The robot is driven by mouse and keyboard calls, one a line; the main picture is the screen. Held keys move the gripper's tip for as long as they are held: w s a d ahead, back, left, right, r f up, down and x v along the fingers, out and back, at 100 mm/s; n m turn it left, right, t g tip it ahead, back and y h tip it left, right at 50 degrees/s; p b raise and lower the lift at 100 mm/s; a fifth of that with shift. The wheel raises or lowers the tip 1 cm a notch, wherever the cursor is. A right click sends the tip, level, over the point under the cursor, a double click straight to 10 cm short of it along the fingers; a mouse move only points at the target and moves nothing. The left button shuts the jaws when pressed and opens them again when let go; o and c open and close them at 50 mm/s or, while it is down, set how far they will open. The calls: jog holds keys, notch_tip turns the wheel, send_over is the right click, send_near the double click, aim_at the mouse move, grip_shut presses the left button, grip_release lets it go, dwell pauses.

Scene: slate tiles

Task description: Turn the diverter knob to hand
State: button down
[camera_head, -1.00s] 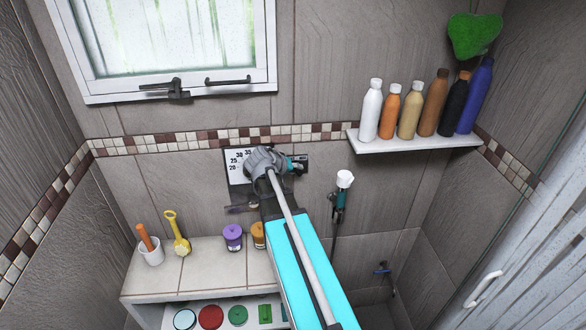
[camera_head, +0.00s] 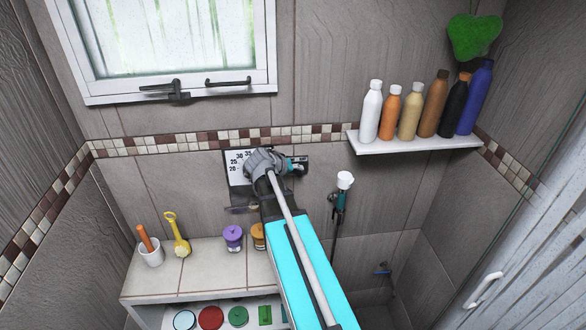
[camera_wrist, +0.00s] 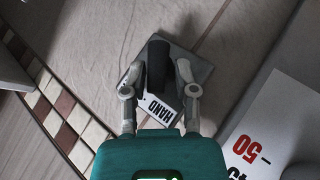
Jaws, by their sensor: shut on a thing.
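The diverter knob (camera_wrist: 158,62) is a dark, stubby grip on a grey square plate (camera_wrist: 195,70) in the wrist view. My gripper (camera_wrist: 159,72) is shut on it, with one finger on each side. A white label reading HAND (camera_wrist: 163,113) lies just below the knob in that view, partly covered by a finger. In the head view my gripper (camera_head: 297,167) is at the wall plate, right of a white number scale (camera_head: 237,168); my arm hides much of this area, and the knob is hard to make out.
The number scale also shows in the wrist view (camera_wrist: 262,125), with a red 50. A hand shower (camera_head: 342,195) hangs to the right. A shelf (camera_head: 415,143) with several bottles is above right. A ledge (camera_head: 205,265) holding jars and a cup is below left.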

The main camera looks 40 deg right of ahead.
jog(key=shift+s+d+r, duration=0.15)
jog(key=shift+d, duration=0.15)
jog(key=c, duration=0.7)
grip_release()
jog(key=shift+o, duration=0.6)
jog(key=shift+s+d, duration=0.1)
jog(key=shift+d, duration=0.1)
jog(key=shift+a, duration=0.1)
jog(key=p+v, duration=0.9)
jog(key=v, duration=0.6)
jog(key=shift+a, duration=0.45)
jog(key=shift+r, duration=0.1)
jog(key=shift+c, duration=0.2)
